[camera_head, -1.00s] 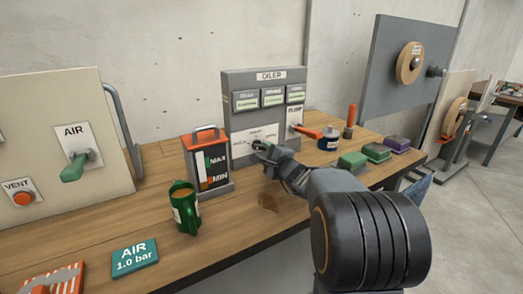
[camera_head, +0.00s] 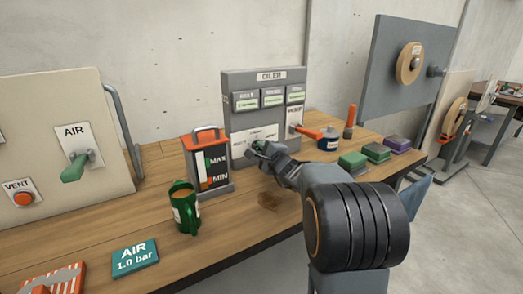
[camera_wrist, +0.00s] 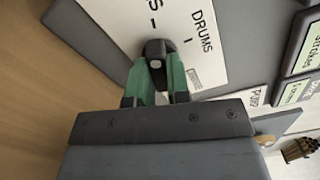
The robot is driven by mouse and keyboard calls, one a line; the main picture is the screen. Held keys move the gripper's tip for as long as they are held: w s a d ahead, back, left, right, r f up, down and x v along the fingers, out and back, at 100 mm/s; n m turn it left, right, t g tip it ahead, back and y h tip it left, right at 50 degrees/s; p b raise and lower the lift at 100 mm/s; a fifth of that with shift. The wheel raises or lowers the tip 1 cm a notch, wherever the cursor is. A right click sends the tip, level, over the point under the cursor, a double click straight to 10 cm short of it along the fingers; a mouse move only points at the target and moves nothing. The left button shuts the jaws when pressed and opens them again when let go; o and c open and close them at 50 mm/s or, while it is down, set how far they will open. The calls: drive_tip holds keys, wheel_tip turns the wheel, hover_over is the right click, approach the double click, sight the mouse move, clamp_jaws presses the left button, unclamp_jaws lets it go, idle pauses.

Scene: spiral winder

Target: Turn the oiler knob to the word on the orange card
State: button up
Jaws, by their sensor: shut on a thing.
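The grey oiler box (camera_head: 230,87) stands at the back of the bench, with a white dial plate low on its front. My gripper (camera_head: 259,147) is at that plate, in front of the knob. In the wrist view my gripper (camera_wrist: 157,75) has its green fingers shut on the dark oiler knob (camera_wrist: 156,49). The white plate (camera_wrist: 121,21) shows the word DRUMS and tick marks beside the knob; another word is cut off, ending in S. The knob's pointer cannot be made out clearly. The orange card (camera_head: 52,281) is at the lower left, its writing cut off or unreadable.
A red-topped oil tank (camera_head: 208,160), a green mug (camera_head: 185,207) and a teal AIR 1.0 bar card (camera_head: 135,255) are left of my arm. An orange-handled pump lever (camera_head: 309,132), a dark blue can (camera_head: 330,140) and coloured blocks (camera_head: 353,160) are to the right.

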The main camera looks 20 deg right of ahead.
clamp_jaws()
